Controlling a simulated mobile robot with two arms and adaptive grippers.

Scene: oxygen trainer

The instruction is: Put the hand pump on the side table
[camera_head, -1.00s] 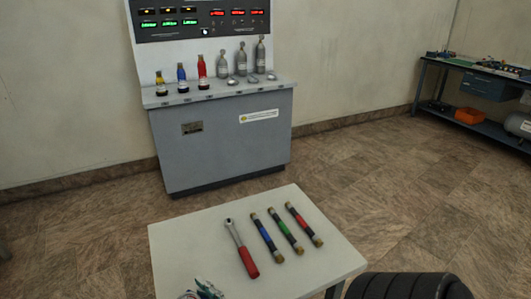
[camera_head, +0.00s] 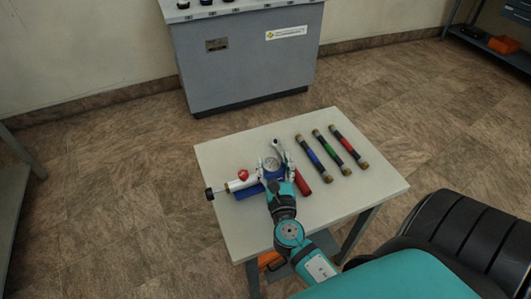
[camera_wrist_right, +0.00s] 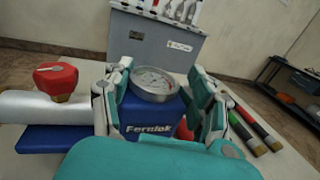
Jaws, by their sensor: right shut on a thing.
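The hand pump has a white-silver cylinder (camera_head: 243,183), a blue body, a red knob and a round gauge (camera_head: 271,164). It lies across the left part of the side table (camera_head: 325,205); I cannot tell if it touches the top or hangs just above it. Its black handle end is at the table's left edge. My right gripper (camera_head: 274,173) is shut on the pump, a finger on each side of the gauge. In the right wrist view the fingers (camera_wrist_right: 158,100) flank the gauge and blue body (camera_wrist_right: 150,132). My left gripper is not in view.
A ratchet with a red handle (camera_head: 305,183) lies close right of the pump. Blue, green and red banded tubes (camera_head: 333,151) lie right of it. A grey console (camera_head: 250,60) stands behind. A black ribbed cylinder (camera_head: 468,235) is at the lower right.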

